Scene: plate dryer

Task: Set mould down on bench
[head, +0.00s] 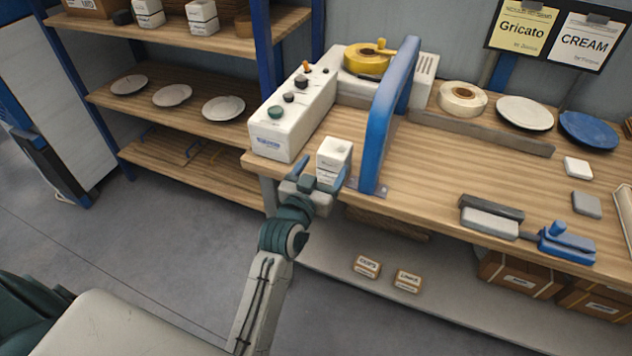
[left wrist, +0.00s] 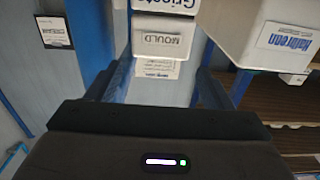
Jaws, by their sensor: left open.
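My right gripper is not in view.
The control box (head: 290,115) with knobs stands close left of the mould, and the blue arched frame (head: 382,120) close right. A grey block (head: 490,218) and a blue tool (head: 566,242) lie further right. The middle of the bench is clear.

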